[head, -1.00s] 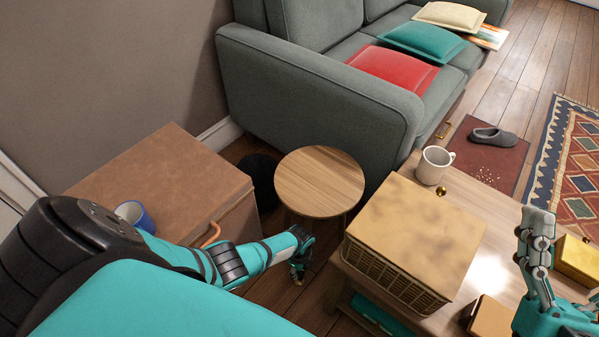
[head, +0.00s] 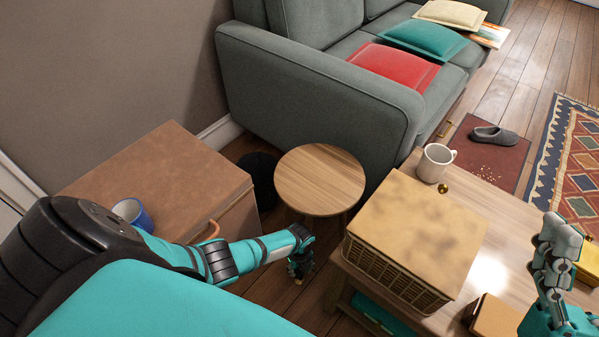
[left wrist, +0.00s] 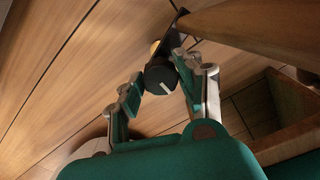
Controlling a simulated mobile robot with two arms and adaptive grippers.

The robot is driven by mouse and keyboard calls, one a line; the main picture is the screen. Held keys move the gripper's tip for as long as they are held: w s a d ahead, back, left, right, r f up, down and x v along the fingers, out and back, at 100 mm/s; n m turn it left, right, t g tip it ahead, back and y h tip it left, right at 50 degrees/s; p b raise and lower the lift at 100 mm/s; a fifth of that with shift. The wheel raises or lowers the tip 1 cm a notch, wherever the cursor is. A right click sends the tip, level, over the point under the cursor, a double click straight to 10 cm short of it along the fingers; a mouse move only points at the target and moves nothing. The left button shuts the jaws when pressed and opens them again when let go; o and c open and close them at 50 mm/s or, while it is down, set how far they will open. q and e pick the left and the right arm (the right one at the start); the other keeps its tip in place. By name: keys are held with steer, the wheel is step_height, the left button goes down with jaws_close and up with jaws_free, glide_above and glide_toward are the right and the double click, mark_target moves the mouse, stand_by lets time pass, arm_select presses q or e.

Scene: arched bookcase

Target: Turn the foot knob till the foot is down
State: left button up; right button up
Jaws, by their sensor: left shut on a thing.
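In the left wrist view, the foot knob (left wrist: 160,78) is a round black knob with a white pointer line. It sits between the fingertips of my left gripper (left wrist: 158,88), which is shut on it. A dark bracket (left wrist: 176,32) lies behind the knob beside a wooden leg (left wrist: 240,22). A small yellowish piece (left wrist: 154,47) shows just past the knob; whether it touches the floor I cannot tell. In the head view my left gripper (head: 300,268) is low beside the round wooden table (head: 320,180), and the knob is hidden there. My right gripper (head: 562,245) hangs over the low table; its jaw opening is unclear.
The low wooden table (head: 505,225) carries a box with a tan lid (head: 420,225) and a white mug (head: 435,162). A brown cabinet (head: 150,180) with a blue mug (head: 131,213) stands left. A grey sofa (head: 310,95) stands behind.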

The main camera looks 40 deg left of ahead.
arm_select(q)
steer(key=o, duration=1.1)
steer(key=shift+o, duration=0.2)
steer(key=shift+r, duration=0.15)
step_height(320, 180, up, 12)
stand_by(0.4)
